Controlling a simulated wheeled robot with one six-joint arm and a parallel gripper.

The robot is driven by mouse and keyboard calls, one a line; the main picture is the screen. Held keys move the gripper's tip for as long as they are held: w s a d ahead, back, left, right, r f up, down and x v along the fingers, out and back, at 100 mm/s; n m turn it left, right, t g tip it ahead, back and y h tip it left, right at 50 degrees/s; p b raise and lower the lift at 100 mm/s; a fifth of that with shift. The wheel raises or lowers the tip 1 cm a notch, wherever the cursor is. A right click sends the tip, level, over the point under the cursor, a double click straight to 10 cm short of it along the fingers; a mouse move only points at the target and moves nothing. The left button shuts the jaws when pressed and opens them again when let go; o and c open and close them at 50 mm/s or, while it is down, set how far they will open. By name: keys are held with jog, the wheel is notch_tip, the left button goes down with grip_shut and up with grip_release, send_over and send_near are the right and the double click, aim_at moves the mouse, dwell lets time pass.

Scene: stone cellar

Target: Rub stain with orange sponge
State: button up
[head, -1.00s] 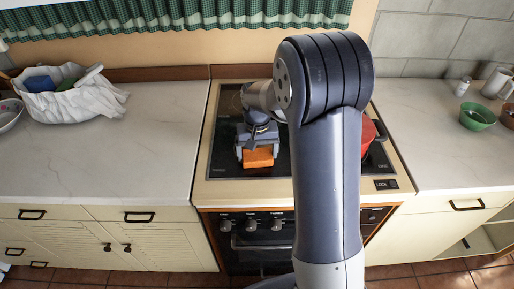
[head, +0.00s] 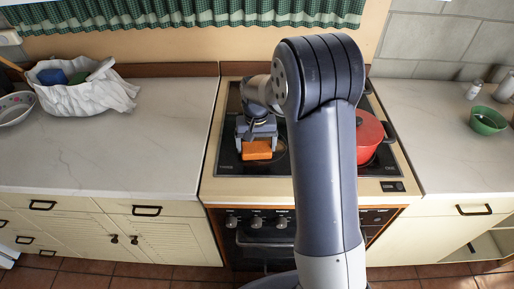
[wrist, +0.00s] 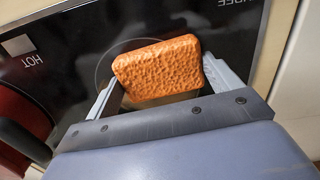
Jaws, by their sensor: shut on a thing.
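My gripper (head: 257,142) is shut on the orange sponge (head: 257,150), one finger on each side. The sponge is low over the black glass cooktop (head: 226,165), at its left front part; I cannot tell for sure whether it touches the glass. In the wrist view the sponge (wrist: 158,70) is a rough orange block between the fingers, in front of a thin pale burner ring (wrist: 100,68).
A red pot (head: 368,137) stands on the cooktop's right side, partly behind my arm. A white bag (head: 85,95) and a bowl (head: 15,107) are on the left counter (head: 150,140). A green bowl (head: 488,120) is on the right counter. The left counter's middle is clear.

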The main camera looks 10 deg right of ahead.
jog(key=shift+w+d+p, duration=0.2)
jog(key=shift+w, duration=0.65)
jog(key=shift+w+d+p, duration=0.2)
jog(key=shift+w, duration=0.65)
jog(key=shift+w+d+r+p, duration=0.15)
jog(key=shift+w+p, duration=0.25)
jog(key=shift+w, duration=0.65)
jog(key=shift+w+d+f+p, duration=0.1)
jog(key=shift+w+d+p, duration=0.25)
jog(key=shift+w, duration=0.75)
jog(key=shift+w+d+r+p, duration=0.15)
jog(key=shift+w+p, duration=0.25)
jog(key=shift+w, duration=0.65)
jog(key=shift+r+p, duration=1.85)
jog(key=shift+r, duration=1.1)
jog(key=shift+r, duration=0.1)
notch_tip(320, 180, up, 3)
jog(key=shift+f+p, duration=0.1)
jog(key=shift+p, duration=0.9)
jog(key=shift+s, duration=0.1)
